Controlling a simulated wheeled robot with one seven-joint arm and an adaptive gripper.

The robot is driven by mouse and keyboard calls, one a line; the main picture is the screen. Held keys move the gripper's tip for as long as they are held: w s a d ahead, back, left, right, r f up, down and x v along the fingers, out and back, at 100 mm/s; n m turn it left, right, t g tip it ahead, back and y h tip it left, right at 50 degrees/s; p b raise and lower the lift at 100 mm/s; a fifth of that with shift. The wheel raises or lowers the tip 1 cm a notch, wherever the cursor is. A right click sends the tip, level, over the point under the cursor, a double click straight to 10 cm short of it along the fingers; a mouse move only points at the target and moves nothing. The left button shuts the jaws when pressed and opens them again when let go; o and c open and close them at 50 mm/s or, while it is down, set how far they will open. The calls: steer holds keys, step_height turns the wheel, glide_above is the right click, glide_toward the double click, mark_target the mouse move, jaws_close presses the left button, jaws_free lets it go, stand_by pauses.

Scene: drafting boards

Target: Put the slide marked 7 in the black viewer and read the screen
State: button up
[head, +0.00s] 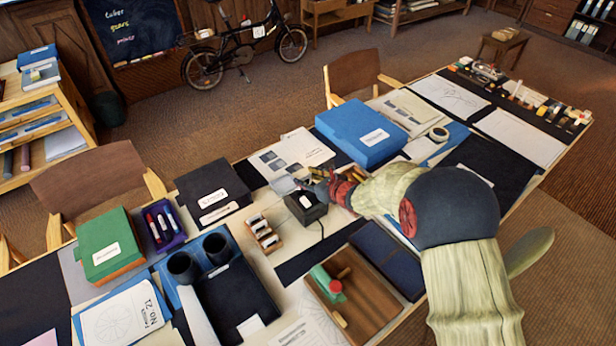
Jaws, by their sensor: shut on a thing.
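A small black box with a pale patch on its face, which looks like the viewer (314,214), stands mid-table with a dark cable. What its screen shows cannot be read. My gripper (312,187) reaches in from the right, its fingertips just above the back of the viewer. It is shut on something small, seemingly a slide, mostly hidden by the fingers. No number can be read on it, and I cannot tell whether it touches the viewer. A wooden rack (263,234) with several pale-faced pieces stands left of the viewer.
A black labelled box (207,184) stands left, behind the rack. A blue box (358,130) lies behind my arm. A wooden tray (368,300) with a green and red object is in front. Two dark cups (184,268) stand front left.

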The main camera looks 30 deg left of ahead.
mark_target(308, 194)
steer(key=shift+f+b, duration=1.45)
steer(key=shift+f, duration=0.8)
steer(key=o, duration=0.8)
steer(key=v, duration=1.2)
